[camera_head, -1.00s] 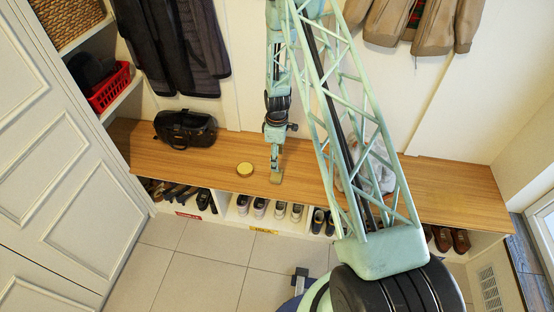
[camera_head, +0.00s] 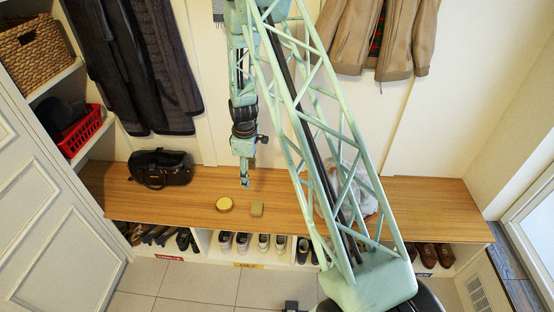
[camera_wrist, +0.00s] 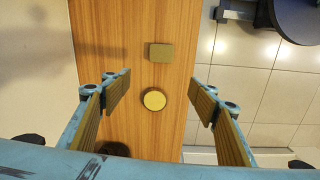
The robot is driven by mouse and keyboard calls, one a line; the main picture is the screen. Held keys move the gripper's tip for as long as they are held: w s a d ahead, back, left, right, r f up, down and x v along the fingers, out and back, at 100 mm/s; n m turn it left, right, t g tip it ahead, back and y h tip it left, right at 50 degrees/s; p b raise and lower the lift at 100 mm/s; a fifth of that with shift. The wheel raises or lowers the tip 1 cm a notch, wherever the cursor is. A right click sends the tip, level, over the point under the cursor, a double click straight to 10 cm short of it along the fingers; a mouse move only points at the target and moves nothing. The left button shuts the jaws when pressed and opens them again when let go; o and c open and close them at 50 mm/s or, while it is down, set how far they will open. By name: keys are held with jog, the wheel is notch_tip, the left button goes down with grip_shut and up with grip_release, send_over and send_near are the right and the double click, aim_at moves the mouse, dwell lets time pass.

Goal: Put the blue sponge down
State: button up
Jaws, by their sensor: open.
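No plainly blue sponge shows. A small olive-brown block (camera_head: 257,209), perhaps the sponge, lies flat on the wooden bench top (camera_head: 300,199). In the wrist view the block (camera_wrist: 161,53) lies beyond the fingertips. My gripper (camera_head: 245,184) is above the bench, apart from the block and up and left of it in the head view. In the wrist view my gripper (camera_wrist: 160,97) has its two fingers wide apart with nothing between the pads.
A round yellow tin (camera_head: 224,204) sits just left of the block. A black bag (camera_head: 160,168) is at the bench's left end, and a whitish bag (camera_head: 347,188) is partly behind my arm. Shoes (camera_head: 264,243) fill cubbies below. Coats hang behind.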

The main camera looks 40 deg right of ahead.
jog(key=s+a+r+m+t, duration=0.1)
jog(key=s+a+r, duration=0.3)
jog(key=r, duration=0.9)
jog(key=s+a+r+m, duration=0.2)
jog(key=s+a+r, duration=0.15)
jog(key=r, duration=0.95)
jog(key=s+a+r+m+t, duration=0.1)
jog(key=s+a+r, duration=0.3)
jog(key=r, duration=0.9)
jog(key=s+a+r+m, duration=0.2)
jog(key=s+a+r, duration=0.1)
jog(key=s+r, duration=0.65)
jog(key=s+a+r+m, duration=0.1)
jog(key=s+r, duration=0.1)
jog(key=s, duration=0.7)
jog(key=s+a+r+m+t, duration=0.1)
jog(key=s+a+r, duration=0.1)
jog(key=s, duration=0.7)
jog(key=s+a+r+m, duration=0.1)
jog(key=s+a+r, duration=0.1)
jog(key=s, duration=0.7)
jog(key=shift+r+t, duration=0.3)
jog(key=shift+o, duration=0.7)
jog(key=shift+w+d, duration=0.1)
jog(key=shift+w, duration=0.1)
